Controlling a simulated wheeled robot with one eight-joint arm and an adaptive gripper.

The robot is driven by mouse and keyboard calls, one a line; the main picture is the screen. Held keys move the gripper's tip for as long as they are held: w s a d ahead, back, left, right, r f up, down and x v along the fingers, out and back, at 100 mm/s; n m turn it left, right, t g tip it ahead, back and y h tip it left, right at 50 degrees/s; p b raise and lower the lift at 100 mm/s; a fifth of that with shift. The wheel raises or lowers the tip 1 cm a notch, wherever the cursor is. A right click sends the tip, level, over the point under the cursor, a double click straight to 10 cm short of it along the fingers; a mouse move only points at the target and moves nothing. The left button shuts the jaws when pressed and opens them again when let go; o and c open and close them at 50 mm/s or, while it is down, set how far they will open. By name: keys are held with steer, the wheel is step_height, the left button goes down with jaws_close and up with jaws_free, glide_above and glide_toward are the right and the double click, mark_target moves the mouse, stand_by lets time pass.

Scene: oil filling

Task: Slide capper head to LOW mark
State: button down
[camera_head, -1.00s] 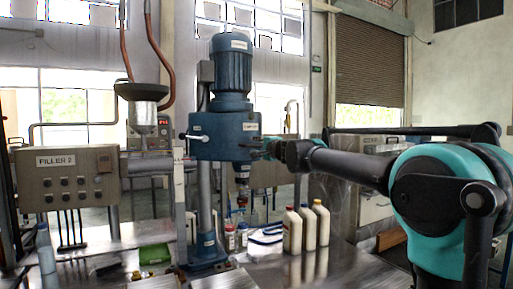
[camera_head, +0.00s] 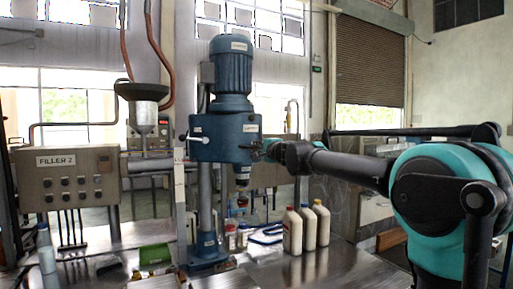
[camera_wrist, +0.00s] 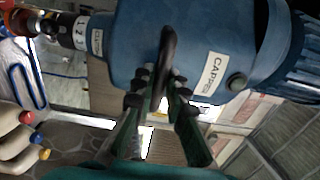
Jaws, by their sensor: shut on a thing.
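The blue capper head (camera_head: 225,135), with its ribbed motor on top, sits high on an upright steel column (camera_head: 205,205). Its chuck (camera_head: 242,180) points down above the steel table. In the wrist view the capper head (camera_wrist: 190,60) fills the top, with a CAPPER label. A black handle loop (camera_wrist: 168,42) stands out from its side. My gripper (camera_wrist: 160,88) is shut on this handle; in the head view my gripper (camera_head: 268,150) is at the capper's right side. A LOW mark cannot be made out in either view.
White bottles (camera_head: 308,228) with coloured caps stand right of the column on the steel table (camera_head: 275,268). Small jars (camera_head: 236,237) stand nearer the column. A FILLER 2 control box (camera_head: 68,178) and a green item (camera_head: 155,254) are at the left.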

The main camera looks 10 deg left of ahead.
step_height(320, 180, down, 9)
steer(key=shift+f, duration=0.2)
stand_by(1.6)
steer(key=shift+f, duration=0.35)
stand_by(0.9)
steer(key=c, duration=1.2)
jaws_free()
steer(key=v, duration=0.9)
